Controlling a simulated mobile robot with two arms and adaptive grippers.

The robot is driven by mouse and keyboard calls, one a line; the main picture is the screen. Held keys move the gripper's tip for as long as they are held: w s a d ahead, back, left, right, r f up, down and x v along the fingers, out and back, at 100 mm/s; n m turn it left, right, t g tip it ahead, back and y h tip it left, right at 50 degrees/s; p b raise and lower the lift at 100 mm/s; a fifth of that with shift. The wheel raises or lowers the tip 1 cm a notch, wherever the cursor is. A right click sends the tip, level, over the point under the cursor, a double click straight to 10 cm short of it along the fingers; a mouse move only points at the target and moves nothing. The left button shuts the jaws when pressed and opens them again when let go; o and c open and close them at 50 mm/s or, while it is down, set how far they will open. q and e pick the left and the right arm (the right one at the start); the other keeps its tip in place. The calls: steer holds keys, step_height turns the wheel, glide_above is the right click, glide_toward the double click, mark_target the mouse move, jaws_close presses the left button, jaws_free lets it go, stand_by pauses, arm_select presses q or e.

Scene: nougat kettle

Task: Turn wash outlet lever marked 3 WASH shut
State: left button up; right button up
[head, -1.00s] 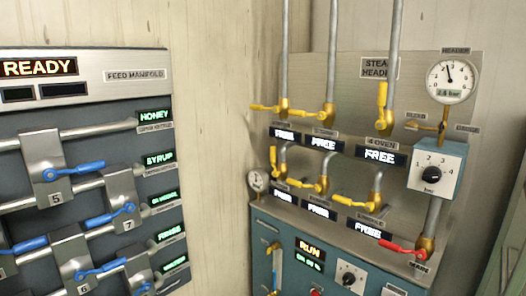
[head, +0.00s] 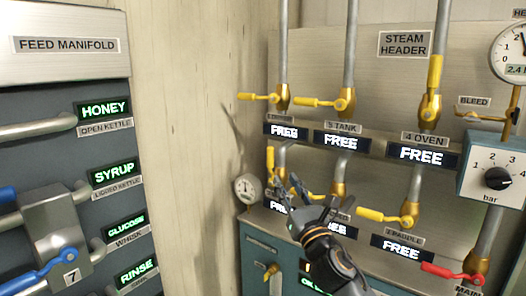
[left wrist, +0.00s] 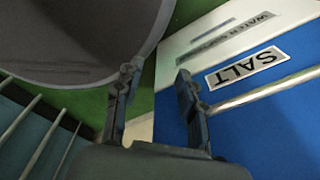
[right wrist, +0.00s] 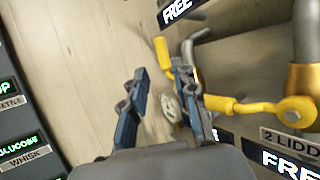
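The steam header panel (head: 315,62) carries two rows of yellow valve levers. No tag reading 3 WASH is legible. The lower left lever (head: 270,158) stands upright; it also shows in the right wrist view (right wrist: 163,52). A lever tagged 2 LIDD… (right wrist: 235,105) lies sideways, its grip end beside my right finger. My right gripper (head: 292,190) is in front of the lower left valves and hides their tags. In the right wrist view its fingers (right wrist: 158,85) are apart with nothing held. My left gripper (left wrist: 157,90) is open and empty near a blue SALT panel (left wrist: 240,95).
The feed manifold (head: 60,120) with blue levers stands at the left. A red lever (head: 450,272) is at the lower right, beneath a pressure knob box (head: 495,170). A small gauge (head: 246,188) sits left of my right gripper. A grey round vessel (left wrist: 75,35) is near my left gripper.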

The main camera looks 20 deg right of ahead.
mark_target(272, 153)
steer(key=p+x, duration=0.2)
steer(key=x, duration=1)
steer(key=shift+r, duration=0.15)
steer(key=shift+w, duration=0.4)
arm_select(q)
steer(key=r, duration=0.1)
steer(key=s+r, duration=0.1)
steer(key=shift+s+d+r, duration=0.1)
steer(key=shift+s+r, duration=0.05)
steer(key=shift+r, duration=0.2)
steer(key=shift+s, duration=0.1)
steer(key=shift+s, duration=0.15)
arm_select(e)
jaws_close()
